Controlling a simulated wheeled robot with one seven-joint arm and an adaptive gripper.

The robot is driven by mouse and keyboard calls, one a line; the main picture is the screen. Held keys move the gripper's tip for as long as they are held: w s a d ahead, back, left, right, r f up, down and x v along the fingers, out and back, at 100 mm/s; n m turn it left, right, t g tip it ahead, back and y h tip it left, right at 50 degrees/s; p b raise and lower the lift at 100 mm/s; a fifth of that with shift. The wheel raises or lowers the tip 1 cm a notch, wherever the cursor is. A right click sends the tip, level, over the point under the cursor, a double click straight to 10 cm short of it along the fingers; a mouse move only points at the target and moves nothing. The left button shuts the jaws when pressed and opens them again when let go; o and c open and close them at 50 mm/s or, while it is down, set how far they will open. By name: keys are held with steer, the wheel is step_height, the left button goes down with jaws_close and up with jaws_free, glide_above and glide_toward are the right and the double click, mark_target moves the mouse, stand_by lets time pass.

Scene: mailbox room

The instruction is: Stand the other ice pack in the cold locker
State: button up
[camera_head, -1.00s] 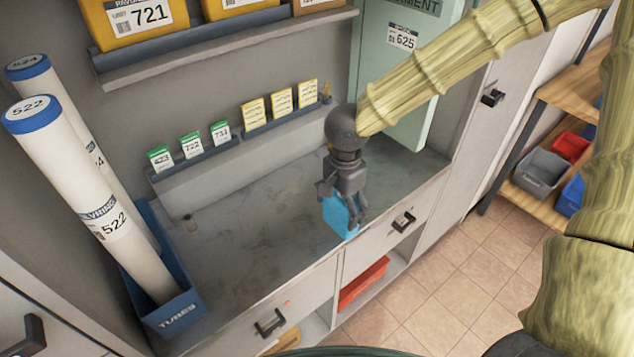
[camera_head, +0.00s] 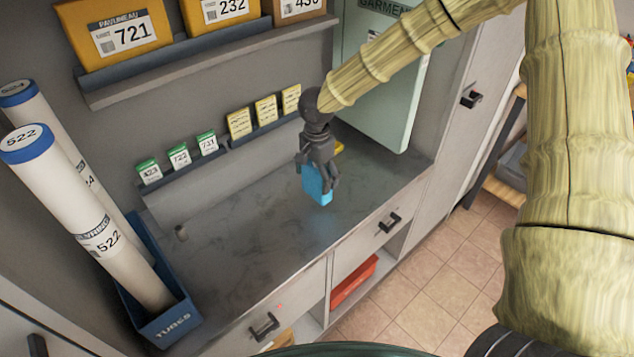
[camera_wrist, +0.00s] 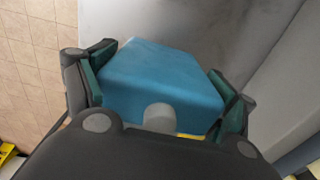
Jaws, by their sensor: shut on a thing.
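A blue ice pack (camera_head: 316,187) is held in my gripper (camera_head: 318,180) above the grey counter (camera_head: 250,228), toward its right part. In the wrist view the blue ice pack (camera_wrist: 160,85) fills the space between the two fingers of my gripper (camera_wrist: 163,95), which are shut on its sides. A yellow thing shows just behind the pack at its lower edge; I cannot tell what it is. I cannot make out a cold locker in these views.
A tall pale green garment box (camera_head: 385,90) stands at the counter's back right. Small cards (camera_head: 205,143) line a low ledge behind. A blue bin (camera_head: 165,325) with white tubes (camera_head: 85,215) stands at the left. The counter's middle is clear. Yellow parcels (camera_head: 120,35) sit on a shelf above.

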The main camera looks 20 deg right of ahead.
mark_target(317, 184)
steer(key=shift+f+p, duration=0.3)
steer(key=shift+f, duration=1.25)
steer(key=shift+s+f, duration=0.1)
steer(key=o, duration=1.1)
